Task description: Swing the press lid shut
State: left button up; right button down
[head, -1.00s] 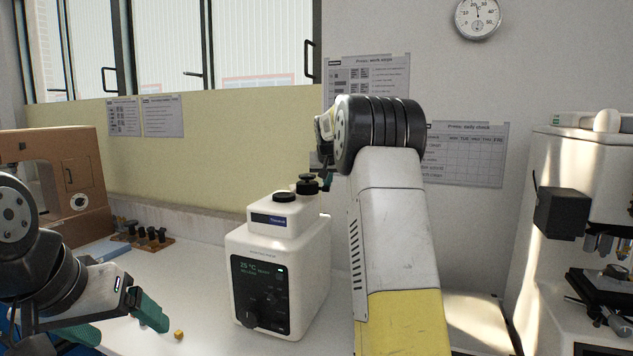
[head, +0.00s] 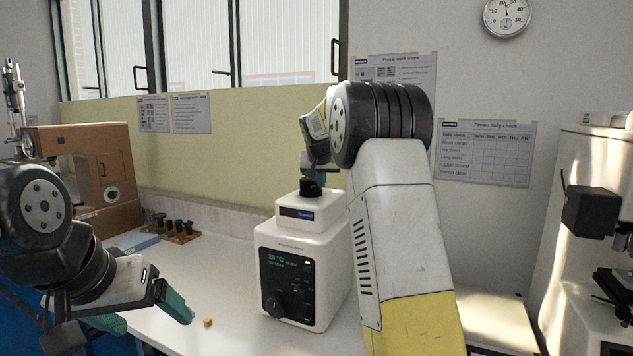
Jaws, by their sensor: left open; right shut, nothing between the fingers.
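The white press (head: 331,262) stands on the bench, with a dark display panel and knob on its front. A smaller white block (head: 325,205) with a label is on its top, and a black cap (head: 311,188) sits on that. I cannot tell clearly which part is the lid. My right gripper (head: 318,170) points down just above and behind the cap, shut and empty; its fingertips are partly hidden, so contact cannot be told. My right forearm covers the press's right side. My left gripper (head: 148,313) is open and empty over the front left of the bench.
A rack of black-knobbed pieces (head: 172,228), a blue flat item (head: 136,243) and a brown machine (head: 92,175) stand at left. A microscope-like instrument (head: 590,211) is at right.

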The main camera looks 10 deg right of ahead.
jog(key=shift+w+a+m+h, duration=0.2)
jog(key=shift+a+m+h, duration=0.15)
jog(key=shift+a, duration=0.3)
jog(key=shift+w+a+m+h, duration=0.15)
jog(key=shift+a+m+h, duration=0.1)
jog(key=shift+a+m, duration=0.3)
jog(key=shift+a, duration=0.15)
jog(key=d, duration=0.1)
jog(key=d+r, duration=0.1)
jog(key=d, duration=0.3)
jog(key=shift+s+d+r, duration=0.15)
jog(key=shift+s+r, duration=0.1)
jog(key=a+r, duration=0.6)
jog(key=s+d+f+n+g+y, duration=0.2)
jog(key=s+y, duration=0.2)
jog(key=s, duration=1.7)
jog(key=s+a+f+n, duration=0.1)
jog(key=s+f, duration=0.3)
jog(key=s, duration=0.4)
jog(key=s+a+f+n+y, duration=0.1)
jog(key=s+a+f, duration=0.2)
jog(key=s, duration=0.6)
jog(key=s+a+f+n, duration=0.1)
jog(key=s+f, duration=0.4)
jog(key=s, duration=0.3)
jog(key=shift+s+a+f+n+y, duration=0.15)
jog(key=shift+a+f+n+y, duration=0.15)
jog(key=shift+a+f+y, duration=0.1)
